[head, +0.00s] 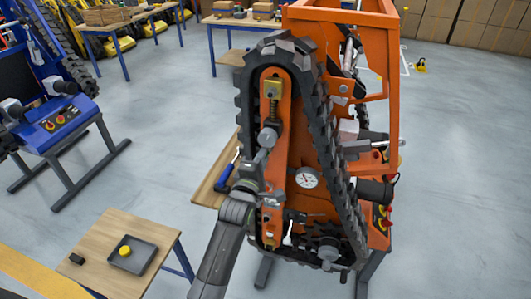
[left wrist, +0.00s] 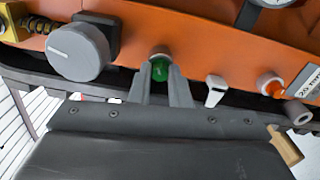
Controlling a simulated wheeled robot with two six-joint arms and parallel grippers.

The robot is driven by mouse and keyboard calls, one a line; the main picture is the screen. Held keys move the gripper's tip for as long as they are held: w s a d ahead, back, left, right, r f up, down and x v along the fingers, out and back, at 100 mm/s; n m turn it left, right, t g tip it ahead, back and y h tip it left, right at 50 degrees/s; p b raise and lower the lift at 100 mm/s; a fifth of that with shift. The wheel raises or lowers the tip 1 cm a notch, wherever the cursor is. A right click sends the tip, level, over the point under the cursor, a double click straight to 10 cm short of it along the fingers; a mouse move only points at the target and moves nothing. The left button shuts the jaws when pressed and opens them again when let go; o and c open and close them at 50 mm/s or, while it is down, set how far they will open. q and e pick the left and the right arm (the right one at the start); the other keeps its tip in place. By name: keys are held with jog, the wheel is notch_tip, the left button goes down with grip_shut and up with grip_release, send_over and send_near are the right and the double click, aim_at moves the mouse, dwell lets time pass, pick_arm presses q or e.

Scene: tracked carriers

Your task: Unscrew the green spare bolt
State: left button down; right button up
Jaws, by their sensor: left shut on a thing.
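The green spare bolt (left wrist: 160,71) shows in the left wrist view, seated at a round silver fitting on the orange side plate (left wrist: 215,45). My left gripper (left wrist: 161,84) is shut on it, one finger on each side. In the head view my left gripper (head: 270,199) reaches the lower part of the orange track frame (head: 288,140) from the left. The bolt cannot be made out there; the gripper and wrist cover that spot. My right gripper is not in view.
A large grey knob (left wrist: 78,52) and a small light tab (left wrist: 215,90) flank the bolt. The black track (head: 318,120) runs around the frame. A dial gauge (head: 307,178) sits nearby. A dark tray (head: 143,264) with a yellow object stands on a small table at the lower left.

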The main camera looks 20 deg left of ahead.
pick_arm(q)
jog(key=shift+r, duration=0.1)
jog(key=n, duration=0.9)
jog(key=shift+n+b, duration=0.3)
jog(key=shift+b, duration=0.05)
jog(key=c, duration=1.5)
grip_release()
jog(key=shift+w, duration=0.1)
